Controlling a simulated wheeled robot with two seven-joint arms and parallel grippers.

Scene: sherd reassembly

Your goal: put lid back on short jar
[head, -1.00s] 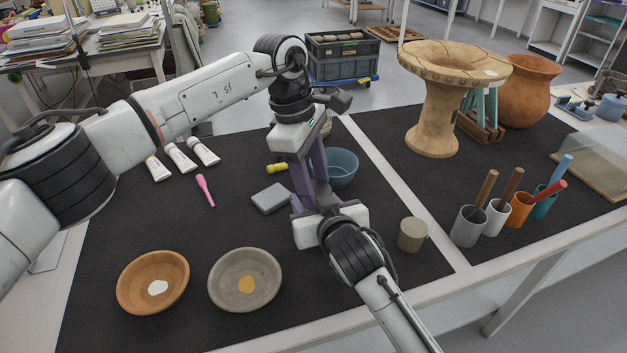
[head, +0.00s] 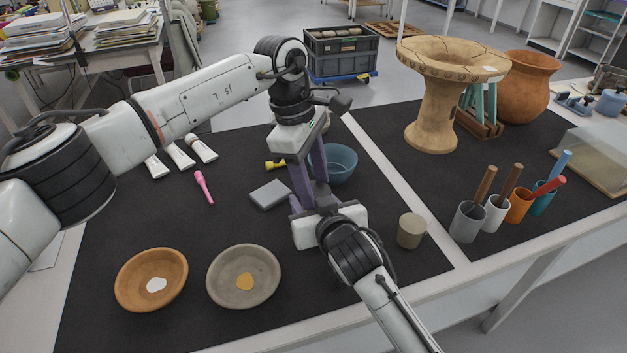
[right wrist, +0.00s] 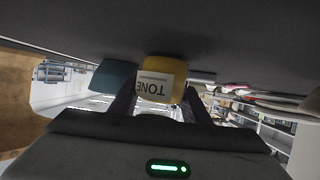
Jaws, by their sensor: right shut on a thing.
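A short yellow jar (right wrist: 163,68) with a white label reading "TONE" stands on the dark mat in the right wrist view, which shows it upside down. My right gripper (right wrist: 160,102) is shut on it, one finger on each side. In the head view my right gripper (head: 309,202) lies low over the mat, and the jar is hidden there. My left gripper (head: 314,188) points down from above, right by the right one. Its fingertips are hidden, so I cannot tell whether it is open or holds anything. I cannot make out the lid.
A blue bowl (head: 339,165) stands just behind the grippers. A grey block (head: 270,194) and a small yellow object (head: 275,164) lie to their left. A beige cylinder (head: 411,231) stands to the right. Two shallow bowls (head: 151,305) (head: 216,292) sit at the front left.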

